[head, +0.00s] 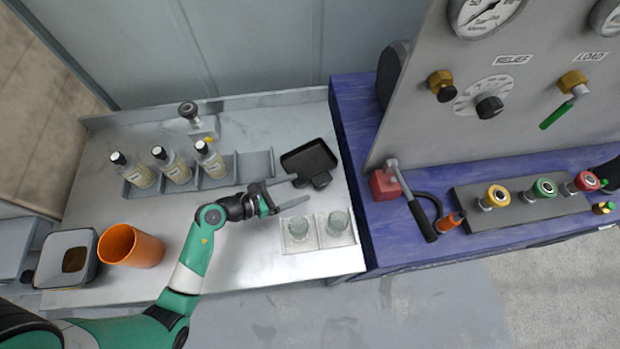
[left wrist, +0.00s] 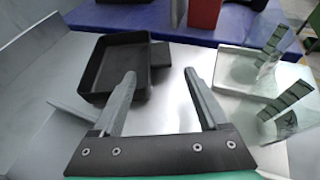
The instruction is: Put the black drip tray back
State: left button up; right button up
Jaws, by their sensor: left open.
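The black drip tray (head: 309,158) lies on the steel table near its right end, with a small black tab on its near side. It also shows in the left wrist view (left wrist: 115,66), at the upper left, with its tab (left wrist: 160,54) on its right side. My left gripper (head: 302,194) is open and empty just on the near side of the tray, its fingers pointing right. In the left wrist view the left gripper (left wrist: 160,82) has its left finger overlapping the tray's near corner; I cannot tell whether it touches. My right gripper is not in view.
Two glass beakers (head: 298,228) stand in a shallow light tray (head: 319,246) close to the gripper's near side. A rack (head: 240,170) holds three bottles to the left. An orange cup (head: 131,246) stands farther left. The blue bench (head: 370,225) borders the table's right end.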

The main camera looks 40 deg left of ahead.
pick_arm(q)
jog(key=v, duration=0.5)
jog(key=shift+w+p, duration=0.1)
jog(key=shift+p, duration=0.25)
